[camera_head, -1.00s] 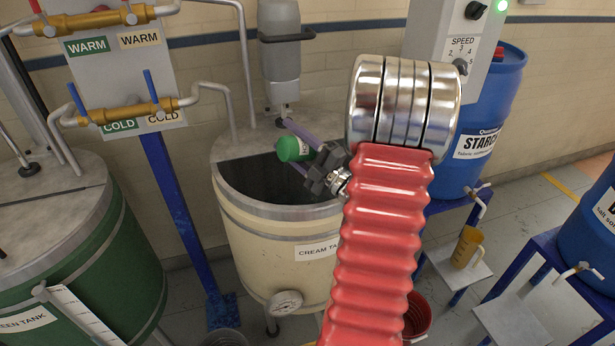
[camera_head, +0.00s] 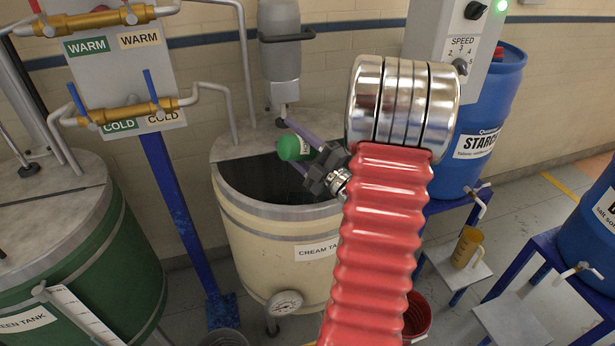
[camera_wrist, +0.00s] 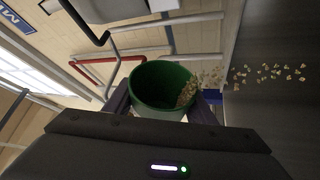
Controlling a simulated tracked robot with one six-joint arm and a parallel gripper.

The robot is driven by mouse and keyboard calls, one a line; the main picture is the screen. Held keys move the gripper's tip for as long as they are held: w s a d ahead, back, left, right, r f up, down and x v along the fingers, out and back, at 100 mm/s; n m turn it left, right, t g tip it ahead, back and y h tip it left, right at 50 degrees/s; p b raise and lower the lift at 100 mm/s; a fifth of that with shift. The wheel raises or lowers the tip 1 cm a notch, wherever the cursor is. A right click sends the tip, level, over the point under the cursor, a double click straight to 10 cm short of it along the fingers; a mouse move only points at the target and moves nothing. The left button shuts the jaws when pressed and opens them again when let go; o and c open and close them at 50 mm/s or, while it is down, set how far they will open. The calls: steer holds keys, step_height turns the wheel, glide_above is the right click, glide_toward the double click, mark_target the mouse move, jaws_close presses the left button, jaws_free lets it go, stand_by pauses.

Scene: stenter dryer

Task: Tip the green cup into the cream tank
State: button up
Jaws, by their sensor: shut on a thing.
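The green cup (camera_head: 288,149) is held in my gripper (camera_head: 297,146) above the open half of the cream tank (camera_head: 262,235). The wrist view shows the cup (camera_wrist: 150,84) between the two fingers, its mouth turned toward the camera. The cup is tilted on its side. Pale granules (camera_wrist: 187,92) lie at the right side inside it, and loose granules (camera_wrist: 268,73) are strung out beyond its rim over a dark area. The tank's inside looks dark in the head view, and its contents cannot be made out.
A grey mixer motor (camera_head: 281,50) stands at the back of the tank's lid, close to the gripper. The green tank (camera_head: 75,265) is at left. A blue starch drum (camera_head: 490,120) and an amber jug (camera_head: 467,247) are at right. A red bucket (camera_head: 418,315) stands below my arm.

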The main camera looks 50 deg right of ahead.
steer(key=shift+d+m, duration=0.15)
steer(key=shift+m, duration=0.15)
stand_by(0.5)
steer(key=shift+a+n, duration=0.25)
steer(key=shift+n, duration=0.45)
steer(key=shift+w+a+r+n+g+y, duration=0.1)
steer(key=shift+a+r+n+g+y, duration=0.15)
steer(key=shift+n, duration=0.35)
steer(key=shift+w+a+r+n+g+y, duration=0.15)
steer(key=shift+r+n+g+y, duration=0.15)
steer(key=shift+n, duration=0.3)
steer(key=shift+a+f+n+g+y, duration=0.3)
steer(key=shift+f+n, duration=0.1)
steer(key=shift+n, duration=0.6)
steer(key=shift+f, duration=0.1)
